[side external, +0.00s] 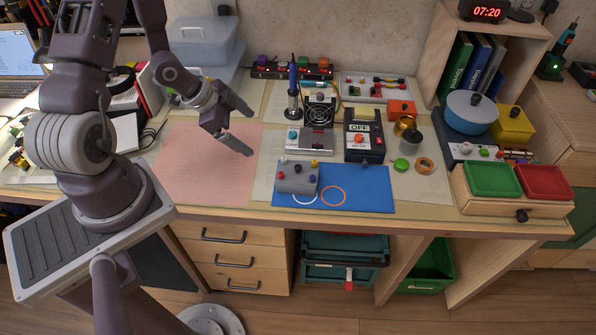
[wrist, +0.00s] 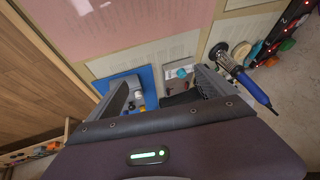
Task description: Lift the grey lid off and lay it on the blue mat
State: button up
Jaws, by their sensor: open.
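White and orange rings mark the mat. My gripper (side external: 246,127) is open and empty above the pink mat, far left of the pot. The blue mat also shows in the wrist view (wrist: 113,82); the lid does not.
A black box marked OFF (side external: 364,141), a device with a fan (side external: 319,112) and a soldering iron (side external: 293,88) stand between gripper and pot. Green (side external: 493,179) and red (side external: 543,182) trays lie before the pot. The pink mat (side external: 195,170) is clear.

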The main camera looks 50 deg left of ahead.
aim_at(280, 167)
jog(key=s+d+f+h, duration=0.1)
jog(key=s+d+f+t+h, duration=0.1)
jog(key=d+f, duration=0.1)
jog(key=s+d+f+t+h, duration=0.1)
jog(key=d, duration=0.1)
jog(key=shift+d+f+h, duration=0.15)
jog(key=shift+f+h, duration=0.1)
jog(key=shift+h, duration=0.15)
jog(key=t, duration=0.1)
jog(key=d+n+t, duration=0.1)
jog(key=s+d+r+t+h, duration=0.1)
jog(key=shift+d+n, duration=0.25)
jog(key=shift+n, duration=0.05)
jog(key=shift+d+r, duration=0.1)
jog(key=shift+d, duration=0.05)
jog(key=shift+t, duration=0.3)
jog(key=x, duration=0.7)
jog(key=shift+w+r, duration=0.1)
jog(key=shift+r, duration=0.15)
jog(key=c, duration=1.4)
